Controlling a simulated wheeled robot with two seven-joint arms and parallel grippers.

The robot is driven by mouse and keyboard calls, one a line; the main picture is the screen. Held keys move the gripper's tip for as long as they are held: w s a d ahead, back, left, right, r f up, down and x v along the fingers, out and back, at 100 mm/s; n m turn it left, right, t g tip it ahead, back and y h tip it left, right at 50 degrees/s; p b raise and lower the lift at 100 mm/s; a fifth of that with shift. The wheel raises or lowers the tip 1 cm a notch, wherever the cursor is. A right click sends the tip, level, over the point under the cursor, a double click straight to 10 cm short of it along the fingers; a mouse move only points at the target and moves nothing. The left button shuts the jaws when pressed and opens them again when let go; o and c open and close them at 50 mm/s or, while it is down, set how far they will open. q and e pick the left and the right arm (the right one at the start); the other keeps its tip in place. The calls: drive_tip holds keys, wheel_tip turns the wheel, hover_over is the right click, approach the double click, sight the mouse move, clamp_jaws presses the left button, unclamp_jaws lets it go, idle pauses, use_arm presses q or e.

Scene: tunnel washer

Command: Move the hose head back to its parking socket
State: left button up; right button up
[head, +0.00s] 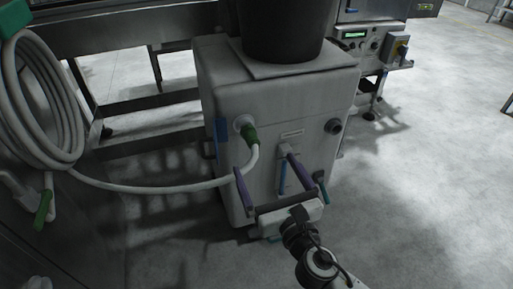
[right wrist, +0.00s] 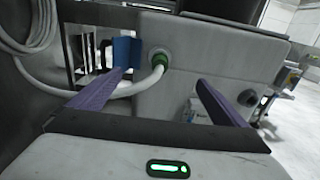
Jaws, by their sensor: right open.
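The green hose head (head: 250,135) sits at a round pale port (head: 243,121) on the upper left front of a white cabinet (head: 225,80). The white hose (head: 170,188) curves down from it and runs left to a coil. A dark round socket (head: 333,126) is at the right of the same face and looks empty; I cannot tell whether it is the parking socket. My right gripper (head: 265,162) is open and empty in front of the cabinet, below and right of the hose head. In the right wrist view the hose head (right wrist: 161,60) shows beyond the gap between the fingers (right wrist: 164,76). My left gripper is not in view.
The coiled hose (head: 45,110) hangs at the left, above a pipe with a green handle (head: 43,210). A black bucket (head: 282,30) stands on the cabinet. A blue part (head: 221,138) is on its left edge. A control box (head: 365,42) stands behind. Floor at the right is clear.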

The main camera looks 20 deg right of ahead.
sight(255, 146)
drive_tip(key=shift+w+a, duration=0.2)
drive_tip(key=shift+w, duration=4.55)
drive_tip(key=shift+c, duration=0.2)
clamp_jaws()
drive_tip(key=shift+s+f, duration=0.15)
drive_tip(key=shift+s, duration=0.05)
drive_tip(key=shift+s, duration=0.3)
drive_tip(key=shift+s+d+p, duration=0.1)
drive_tip(key=shift+s+p, duration=0.35)
drive_tip(key=shift+s, duration=1.7)
drive_tip(key=shift+s+d, duration=0.1)
drive_tip(key=shift+s, duration=2.3)
